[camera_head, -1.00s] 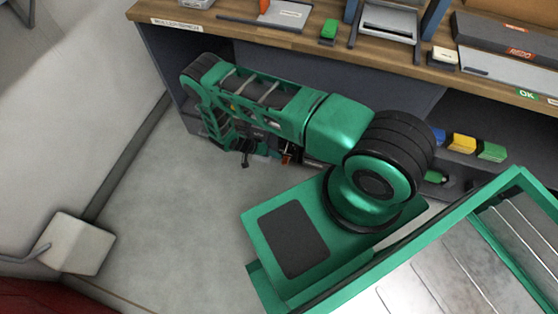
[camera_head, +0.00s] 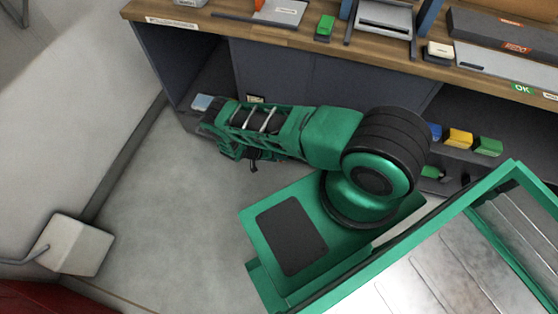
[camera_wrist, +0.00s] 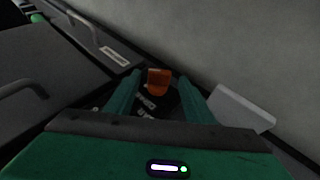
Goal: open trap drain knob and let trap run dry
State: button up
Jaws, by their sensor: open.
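An orange knob (camera_wrist: 158,80) shows in the wrist view on a dark part with white lettering too blurred to read. My gripper (camera_wrist: 160,76) is open, its two green fingers pointing toward the knob. The knob appears between the fingertips, but I cannot tell how far beyond them it is; no contact shows. In the head view my arm reaches low in front of the workbench, and it hides the knob and my fingertips.
The workbench (camera_head: 340,45) runs along the back with a dark cabinet below. Yellow (camera_head: 459,138) and green (camera_head: 488,146) blocks sit on a lower shelf. A pale plate (camera_wrist: 240,108) lies right of the fingers.

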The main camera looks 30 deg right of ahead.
jog(key=shift+x, duration=0.85)
jog(key=c, duration=1)
jog(key=shift+c, duration=0.2)
jog(key=shift+s+d+r+m+t+y, duration=0.1)
jog(key=shift+s+d+m+t+y, duration=0.1)
jog(key=shift+t+y, duration=0.45)
jog(key=shift+s+d+r+m+t+y, duration=0.1)
jog(key=shift+s+d+m+t+y, duration=0.1)
jog(key=shift+t+y, duration=0.45)
jog(key=shift+w+a+y, duration=0.1)
jog(key=shift+y, duration=0.2)
